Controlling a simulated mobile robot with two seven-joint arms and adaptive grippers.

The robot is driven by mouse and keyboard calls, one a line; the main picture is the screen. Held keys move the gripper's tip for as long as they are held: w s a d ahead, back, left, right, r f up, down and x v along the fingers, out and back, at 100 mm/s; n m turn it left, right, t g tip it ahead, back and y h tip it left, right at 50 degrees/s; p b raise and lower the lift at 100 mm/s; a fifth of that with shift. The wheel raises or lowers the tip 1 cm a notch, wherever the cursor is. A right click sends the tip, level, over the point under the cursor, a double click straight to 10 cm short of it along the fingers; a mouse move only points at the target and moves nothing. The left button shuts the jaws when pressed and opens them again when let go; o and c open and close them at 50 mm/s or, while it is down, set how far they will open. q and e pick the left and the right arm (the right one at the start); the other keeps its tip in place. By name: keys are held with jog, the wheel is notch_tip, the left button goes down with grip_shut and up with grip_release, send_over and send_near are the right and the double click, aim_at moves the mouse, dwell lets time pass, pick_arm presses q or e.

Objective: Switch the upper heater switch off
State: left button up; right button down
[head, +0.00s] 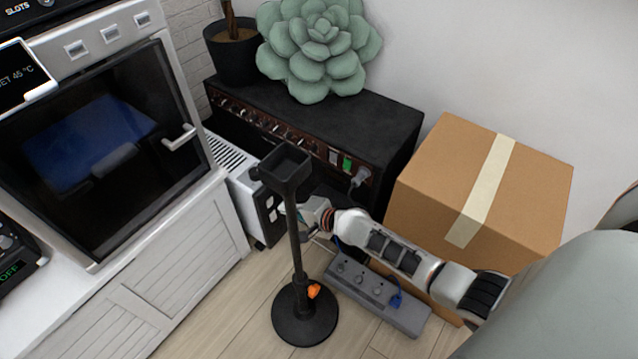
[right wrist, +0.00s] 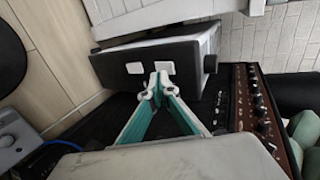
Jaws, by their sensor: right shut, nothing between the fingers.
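The heater (head: 236,180) is a white box with a dark end panel, standing on the floor beside the white cabinet. Its panel carries two white switches, the upper switch (head: 269,201) and the lower switch (head: 272,215). In the right wrist view the picture is turned, and the upper switch (right wrist: 165,68) lies right of the lower switch (right wrist: 135,68). My right gripper (head: 287,209) is shut and empty, its tips (right wrist: 156,84) close to the upper switch. I cannot tell whether they touch it, nor which way the switches are set. My left gripper is out of view.
A black stand (head: 294,240) rises in front of my right gripper and partly hides it. A black amplifier (head: 345,120) stands behind, bearing a succulent and a plant pot. A power strip (head: 375,293) lies on the floor. A cardboard box (head: 425,190) stands at the right.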

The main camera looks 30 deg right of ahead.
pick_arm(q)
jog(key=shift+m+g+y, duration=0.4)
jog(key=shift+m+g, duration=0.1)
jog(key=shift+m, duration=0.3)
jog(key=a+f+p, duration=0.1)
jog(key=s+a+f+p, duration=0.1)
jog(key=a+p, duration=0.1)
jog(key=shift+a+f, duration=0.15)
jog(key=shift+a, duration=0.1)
pick_arm(e)
jog(key=v, duration=0.9)
jog(key=shift+s, duration=0.35)
jog(key=shift+d+f, duration=0.15)
